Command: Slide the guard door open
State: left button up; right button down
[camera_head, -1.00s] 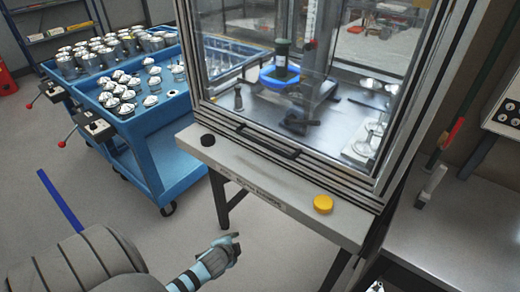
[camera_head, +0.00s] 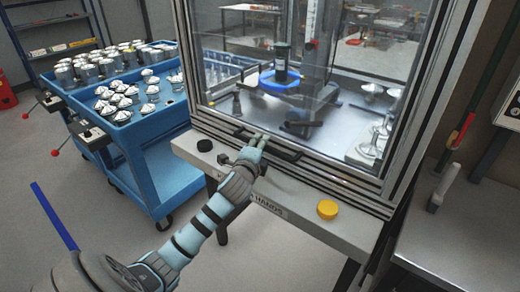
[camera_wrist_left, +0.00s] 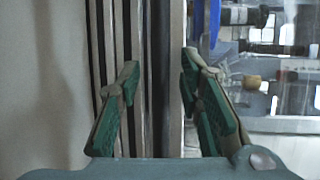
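The guard door (camera_head: 330,148) is a clear panel in a metal frame on the front of the machine enclosure. It appears closed, its lower edge near the sill. A dark bar handle (camera_head: 284,153) runs along its bottom edge. My left gripper (camera_head: 258,142) is at the left part of this handle and hides some of it. In the left wrist view my left gripper (camera_wrist_left: 158,78) is open, its green-padded fingers apart. A dark strip lies behind the gap; I cannot tell if it is the handle or if a finger touches it. My right gripper is out of view.
A grey ledge (camera_head: 300,221) below the door carries a black button (camera_head: 204,145) and a yellow button (camera_head: 327,209). A blue cart (camera_head: 160,180) with metal parts stands at left. A grey bench (camera_head: 470,230) is at right. Machinery sits behind the glass.

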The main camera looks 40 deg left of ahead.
pick_arm(q)
jog(key=shift+w+a, duration=0.15)
jog(key=shift+w, duration=0.15)
jog(key=shift+c, duration=0.3)
grip_shut()
